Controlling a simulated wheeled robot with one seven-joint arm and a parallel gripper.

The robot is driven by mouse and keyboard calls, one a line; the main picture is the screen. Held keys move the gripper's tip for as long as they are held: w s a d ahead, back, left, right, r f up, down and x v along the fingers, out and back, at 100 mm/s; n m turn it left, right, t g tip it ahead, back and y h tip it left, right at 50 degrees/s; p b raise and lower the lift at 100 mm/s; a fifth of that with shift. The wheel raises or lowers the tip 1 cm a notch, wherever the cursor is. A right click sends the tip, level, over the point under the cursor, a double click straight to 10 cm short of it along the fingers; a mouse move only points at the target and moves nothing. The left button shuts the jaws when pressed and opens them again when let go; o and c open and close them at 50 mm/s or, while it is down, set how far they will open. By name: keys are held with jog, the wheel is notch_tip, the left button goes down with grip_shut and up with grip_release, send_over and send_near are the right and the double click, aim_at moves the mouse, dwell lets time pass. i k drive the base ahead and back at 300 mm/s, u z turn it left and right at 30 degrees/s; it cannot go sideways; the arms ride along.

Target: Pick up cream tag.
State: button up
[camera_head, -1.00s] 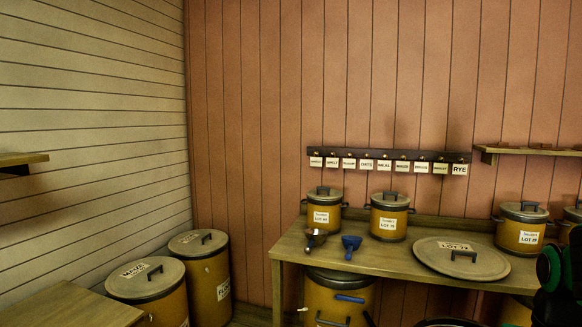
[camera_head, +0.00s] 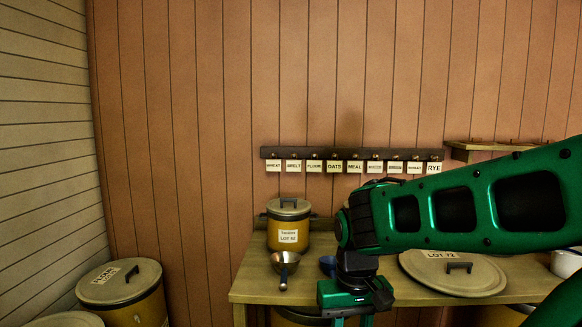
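Several cream tags (camera_head: 334,167) with dark lettering hang in a row from a dark peg rail (camera_head: 350,153) on the back wall. I read WHEAT, SPELT, FLOUR, OATS, MEAL and RYE; some others are too small to read surely. They look alike in colour, so I cannot tell one cream tag apart. My green arm reaches in from the right, and my gripper (camera_head: 354,314) points down in front of the bench, below and in front of the rail. Its fingertips are cut off by the lower edge, so its opening is unclear. No tag is seen in it.
The wooden bench (camera_head: 250,285) holds a yellow lidded canister (camera_head: 288,226), a metal scoop (camera_head: 285,264), a blue scoop (camera_head: 327,264) partly behind my gripper, and a large round lid (camera_head: 440,272). A shelf (camera_head: 470,151) juts from the wall at right. A lidded bin (camera_head: 121,285) stands at left.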

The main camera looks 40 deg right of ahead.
aim_at(315, 166)
jog(key=z, duration=0.4)
jog(key=i, duration=1.3)
jog(key=z, duration=0.85)
jog(key=i, duration=0.35)
jog(key=z, duration=0.1)
